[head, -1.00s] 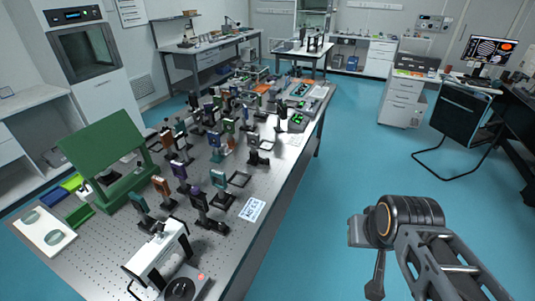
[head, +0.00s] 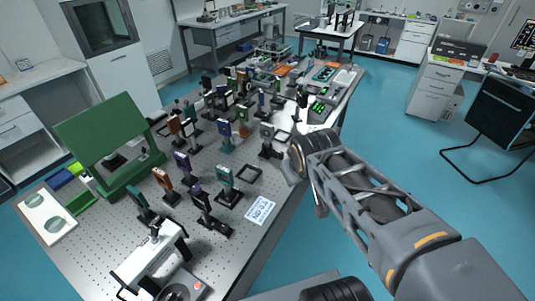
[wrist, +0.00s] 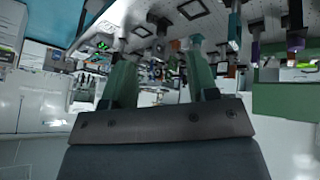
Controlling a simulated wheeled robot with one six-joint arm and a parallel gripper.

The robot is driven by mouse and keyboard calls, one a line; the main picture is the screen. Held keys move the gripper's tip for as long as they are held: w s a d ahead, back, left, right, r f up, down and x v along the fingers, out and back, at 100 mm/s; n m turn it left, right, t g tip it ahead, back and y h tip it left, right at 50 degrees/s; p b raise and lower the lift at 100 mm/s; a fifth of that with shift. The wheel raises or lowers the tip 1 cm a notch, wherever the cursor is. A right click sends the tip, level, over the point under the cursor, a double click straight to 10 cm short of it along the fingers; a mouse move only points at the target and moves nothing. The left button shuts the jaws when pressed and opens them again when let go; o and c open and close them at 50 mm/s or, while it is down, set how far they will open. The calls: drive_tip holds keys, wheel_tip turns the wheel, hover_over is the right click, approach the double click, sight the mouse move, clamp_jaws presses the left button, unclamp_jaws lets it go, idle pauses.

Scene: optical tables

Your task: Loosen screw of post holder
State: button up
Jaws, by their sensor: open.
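Several post holders with optical mounts stand upright on the perforated optical table (head: 130,230). Near my gripper is a dark mount on a post (head: 268,140). I cannot tell which post holder is meant, and the screws are too small to make out. My gripper (head: 298,172) is above the table's right edge, right of these posts and apart from them. In the wrist view, where the scene appears upside down, its two green fingers (wrist: 160,55) are spread with nothing between them.
A green stand (head: 110,140) is on the table's left, and a white device (head: 150,258) at the front.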

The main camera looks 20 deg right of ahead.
sight(281, 156)
drive_tip(key=w+d+f+n+t+b, duration=0.35)
drive_tip(key=w+d+n, duration=0.35)
drive_tip(key=w+n, duration=0.45)
drive_tip(key=w+d+f+n+t+b, duration=0.35)
drive_tip(key=w+d+n, duration=0.35)
drive_tip(key=w+n, duration=0.45)
wheel_tip(281, 156, down, 16)
drive_tip(key=w+d+n+g+y+b, duration=0.15)
drive_tip(key=n+y, duration=0.25)
drive_tip(key=n, duration=0.5)
drive_tip(key=w+d+f+n+y+b, duration=0.1)
drive_tip(key=n+y+b, duration=0.2)
drive_tip(key=n+y, duration=0.35)
drive_tip(key=shift+n+h, duration=0.75)
drive_tip(key=shift+h, duration=0.1)
drive_tip(key=p+x, duration=0.2)
drive_tip(key=x, duration=0.9)
drive_tip(key=shift+w+a, duration=0.1)
drive_tip(key=shift+a, duration=0.15)
drive_tip(key=shift+w+a+f, duration=0.25)
drive_tip(key=shift+w, duration=0.2)
